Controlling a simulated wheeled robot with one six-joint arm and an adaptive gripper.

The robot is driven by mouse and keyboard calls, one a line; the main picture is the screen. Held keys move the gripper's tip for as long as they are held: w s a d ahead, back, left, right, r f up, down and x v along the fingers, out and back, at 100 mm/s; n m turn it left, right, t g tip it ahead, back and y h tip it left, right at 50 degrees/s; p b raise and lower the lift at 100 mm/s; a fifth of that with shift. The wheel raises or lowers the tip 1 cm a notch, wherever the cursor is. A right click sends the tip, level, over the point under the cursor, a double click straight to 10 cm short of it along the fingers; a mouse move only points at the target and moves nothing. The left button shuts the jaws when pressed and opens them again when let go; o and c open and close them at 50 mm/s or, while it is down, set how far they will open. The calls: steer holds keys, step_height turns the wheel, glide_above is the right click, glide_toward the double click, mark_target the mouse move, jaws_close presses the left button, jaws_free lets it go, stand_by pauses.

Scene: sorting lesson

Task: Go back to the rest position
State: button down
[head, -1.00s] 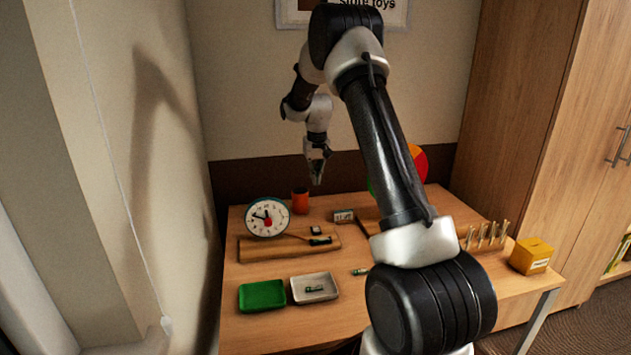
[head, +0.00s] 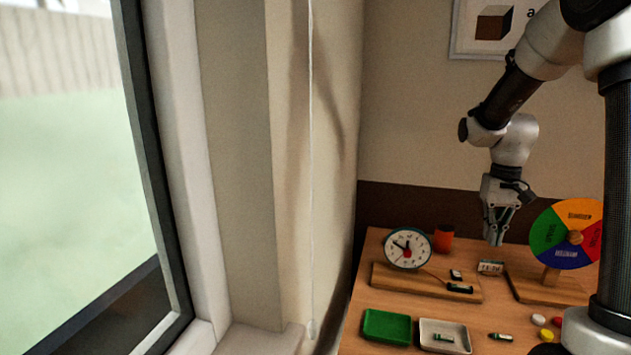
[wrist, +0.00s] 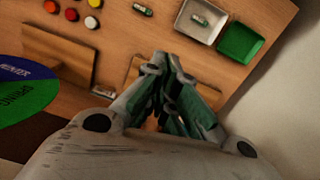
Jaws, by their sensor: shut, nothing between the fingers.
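My gripper (head: 497,236) hangs above the back of the wooden table (head: 385,300), fingers pointing down. Its fingers are closed together with nothing between them; they also show in the wrist view (wrist: 165,65). My arm reaches in from the right side of the head view. The gripper is apart from everything on the table.
A green tray (head: 387,327) and a white tray (head: 427,346) holding a battery lie in front. A wall and window border the left.

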steer(key=s+a+r+t, duration=0.1)
steer(key=s+a+r, duration=0.1)
steer(key=s, duration=0.5)
steer(key=s+a+r+n+t, duration=0.1)
steer(key=s+a+r+t, duration=0.1)
steer(key=s+r, duration=0.3)
steer(key=s+a+r+t, duration=0.2)
steer(key=s+r, duration=0.2)
steer(key=s, duration=0.6)
steer(key=shift+r+n, duration=0.25)
steer(key=shift+n, duration=0.15)
